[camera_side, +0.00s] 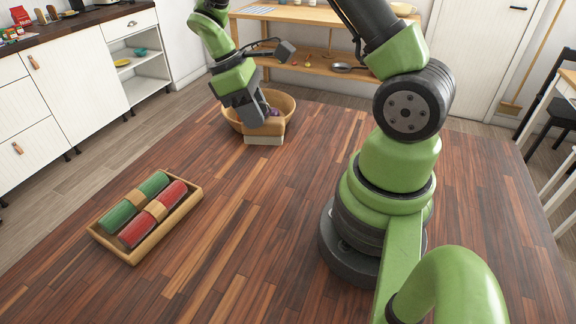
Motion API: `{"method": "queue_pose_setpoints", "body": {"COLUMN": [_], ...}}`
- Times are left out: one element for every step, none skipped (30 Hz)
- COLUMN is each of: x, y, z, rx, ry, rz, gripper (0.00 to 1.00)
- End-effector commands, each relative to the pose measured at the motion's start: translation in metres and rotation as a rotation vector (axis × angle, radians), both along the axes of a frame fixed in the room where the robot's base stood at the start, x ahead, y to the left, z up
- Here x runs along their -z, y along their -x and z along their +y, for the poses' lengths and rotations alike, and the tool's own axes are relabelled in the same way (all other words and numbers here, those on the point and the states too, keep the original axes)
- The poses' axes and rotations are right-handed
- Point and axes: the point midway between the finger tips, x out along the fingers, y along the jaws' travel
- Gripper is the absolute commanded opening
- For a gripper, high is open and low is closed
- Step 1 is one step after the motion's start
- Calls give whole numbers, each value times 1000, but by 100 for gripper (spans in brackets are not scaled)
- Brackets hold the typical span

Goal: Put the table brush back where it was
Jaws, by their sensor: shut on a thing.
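The table brush (264,138) has a tan wooden back and pale bristles pointing down. My gripper (257,119) reaches down from above and is shut on the brush. Its fingers hide part of the wooden back. The brush is upright, in front of a round wooden bowl (231,121) near the far edge of the table (235,220). I cannot tell whether the bristles touch the table or hang just above it.
The bowl holds something purple, mostly hidden by my gripper. A wooden tray (133,258) with a green roll (128,207) and a red roll (140,229) lies at the left. The table between tray and brush is clear. A wooden shelf (315,55) stands beyond the far edge.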

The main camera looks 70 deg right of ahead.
Motion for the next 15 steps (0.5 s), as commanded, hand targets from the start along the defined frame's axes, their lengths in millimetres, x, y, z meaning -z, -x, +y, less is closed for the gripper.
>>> {"method": "queue_pose_setpoints", "body": {"x": [-3, -4, -5, -6, -7, -8, -8, -8, -7, -5, -1, 6, 12, 18, 26], "y": [13, 20, 29, 36, 41, 48, 52, 56, 59, 61, 63, 64, 64, 65, 64], "z": [-14, -21, -29, -33, -38, -42, -45, -47, -49, -49, -50, -50, -51, -50, -50], "rx": [69, 105, 147, 177, 204, 234, 253, 268, 285, 292, 299, 303, 305, 304, 303], "ry": [3, 6, 8, 9, 12, 13, 14, 14, 16, 16, 15, 14, 15, 14, 14], "rz": [-2, -1, -3, -2, -3, -3, -4, -3, -4, -3, 0, 2, 1, 2, 3], "gripper": [5, 5, 5, 5, 5, 5, 5, 5, 5, 5, 5, 5, 5, 5, 5]}}
